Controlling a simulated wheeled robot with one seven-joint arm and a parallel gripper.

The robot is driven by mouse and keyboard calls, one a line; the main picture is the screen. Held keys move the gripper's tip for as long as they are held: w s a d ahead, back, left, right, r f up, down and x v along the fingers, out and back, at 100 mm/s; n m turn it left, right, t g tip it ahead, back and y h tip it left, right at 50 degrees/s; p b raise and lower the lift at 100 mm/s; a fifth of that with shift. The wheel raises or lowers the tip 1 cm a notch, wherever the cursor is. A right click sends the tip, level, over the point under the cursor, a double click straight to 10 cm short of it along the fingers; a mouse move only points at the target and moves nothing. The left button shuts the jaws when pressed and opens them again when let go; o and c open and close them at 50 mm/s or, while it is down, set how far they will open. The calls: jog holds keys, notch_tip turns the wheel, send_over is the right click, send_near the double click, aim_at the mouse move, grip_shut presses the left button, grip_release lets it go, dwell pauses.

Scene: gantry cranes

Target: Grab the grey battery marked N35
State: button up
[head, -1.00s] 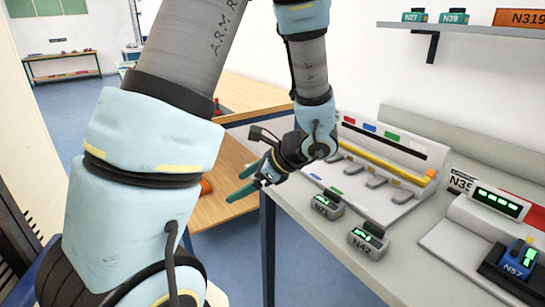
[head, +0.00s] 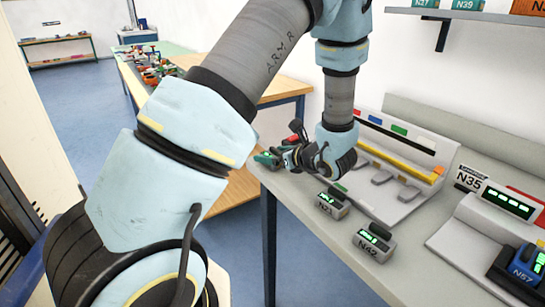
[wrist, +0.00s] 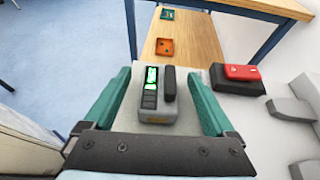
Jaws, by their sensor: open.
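My gripper (head: 268,159) is open at the far left end of the grey bench, its green fingers pointing left. In the wrist view a grey battery (wrist: 165,95) with a black handle and a green-lit display lies ahead, between the two open fingers (wrist: 165,98) as seen from there. Neither finger is seen touching it. Its marking cannot be read, and the head view does not show it clearly behind my gripper. Two other grey batteries stand on the bench: one (head: 333,205) with a hard-to-read mark, and one marked N42 (head: 374,243).
A sign reading N35 (head: 468,181) stands by a lit display on the right, above a blue battery marked N57 (head: 524,262). A red item (wrist: 242,72) on a black block sits right of the battery.

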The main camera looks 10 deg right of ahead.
aim_at(270, 153)
jog(key=x, duration=0.3)
jog(key=shift+w+a+p, duration=0.1)
jog(key=shift+w+p, duration=0.05)
jog(key=shift+p, duration=0.2)
grip_shut()
dwell(0.4)
